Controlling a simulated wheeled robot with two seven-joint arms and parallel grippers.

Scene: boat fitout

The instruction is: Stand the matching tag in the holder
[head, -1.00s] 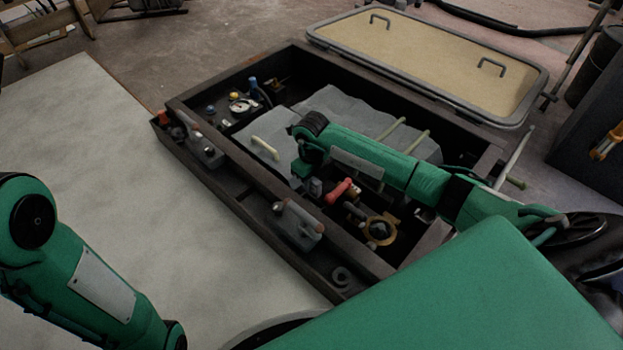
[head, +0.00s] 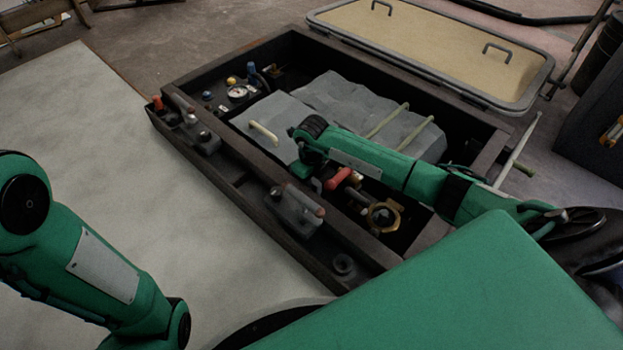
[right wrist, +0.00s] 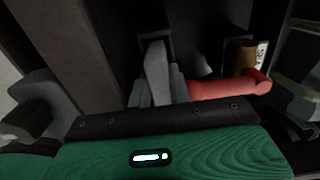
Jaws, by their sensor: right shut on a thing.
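My right gripper (right wrist: 157,88) points down into the dark open box (head: 262,208). In the right wrist view its fingers close around a narrow grey upright piece (right wrist: 156,62), which may be a tag; I cannot read any marking on it. A dark slot-like recess lies just beyond its top. A red handle (right wrist: 228,88) lies right beside the fingers; it also shows in the head view (head: 338,179). In the head view my right wrist and the box hide the fingertips. I cannot make out the holder for certain. My left gripper is out of view; only its arm shows at lower left.
Grey covers (head: 330,100) fill the box's middle. A brass ring fitting (head: 383,216) is near its front right. Grey handled fittings (head: 295,210) stand along the left ledge. A pale hatch lid (head: 430,45) lies behind. The pale surface (head: 80,150) at left is clear.

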